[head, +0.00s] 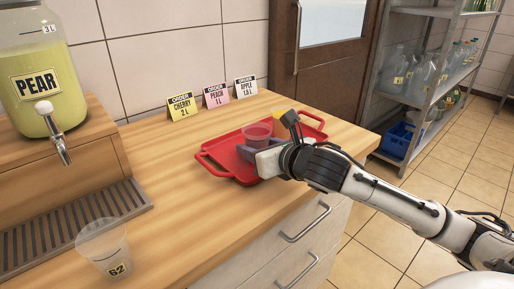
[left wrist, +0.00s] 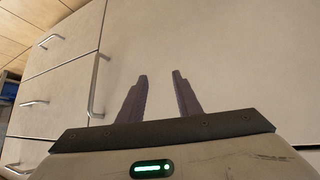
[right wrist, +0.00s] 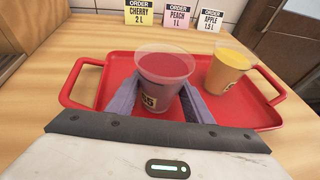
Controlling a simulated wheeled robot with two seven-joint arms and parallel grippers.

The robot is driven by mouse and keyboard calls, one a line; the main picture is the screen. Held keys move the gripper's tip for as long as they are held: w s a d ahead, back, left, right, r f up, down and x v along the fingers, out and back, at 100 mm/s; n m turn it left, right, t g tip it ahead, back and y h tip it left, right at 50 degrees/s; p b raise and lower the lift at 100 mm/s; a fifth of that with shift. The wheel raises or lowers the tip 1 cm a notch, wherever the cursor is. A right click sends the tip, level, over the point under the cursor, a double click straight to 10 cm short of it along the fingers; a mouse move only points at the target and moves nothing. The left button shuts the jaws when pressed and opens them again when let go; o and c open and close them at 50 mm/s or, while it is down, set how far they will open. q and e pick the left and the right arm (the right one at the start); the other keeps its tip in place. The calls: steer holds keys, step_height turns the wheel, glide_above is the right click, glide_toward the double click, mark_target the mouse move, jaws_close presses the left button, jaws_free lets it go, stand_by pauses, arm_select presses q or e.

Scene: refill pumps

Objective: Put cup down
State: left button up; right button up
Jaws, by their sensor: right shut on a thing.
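A clear cup of red liquid (right wrist: 165,68) is between the fingers of my right gripper (right wrist: 160,98), which is shut on it. In the head view this cup (head: 257,133) is upright over the red tray (head: 213,161). I cannot tell whether its base touches the tray. A second cup, with yellow liquid (right wrist: 228,72), stands on the tray to the right of the held cup. My left gripper (left wrist: 160,76) is open and empty, in front of pale cabinet fronts.
Order cards for cherry (head: 181,107), peach (head: 216,95) and apple (head: 245,87) stand behind the tray. An empty cup marked 62 (head: 103,249) is at the front left, near the drip grate (head: 70,232) and pear dispenser (head: 35,75). Counter between is clear.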

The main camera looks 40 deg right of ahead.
steer(key=shift+f, duration=0.15)
steer(key=o, duration=1.2)
steer(key=shift+c, duration=0.2)
steer(key=shift+o, duration=0.5)
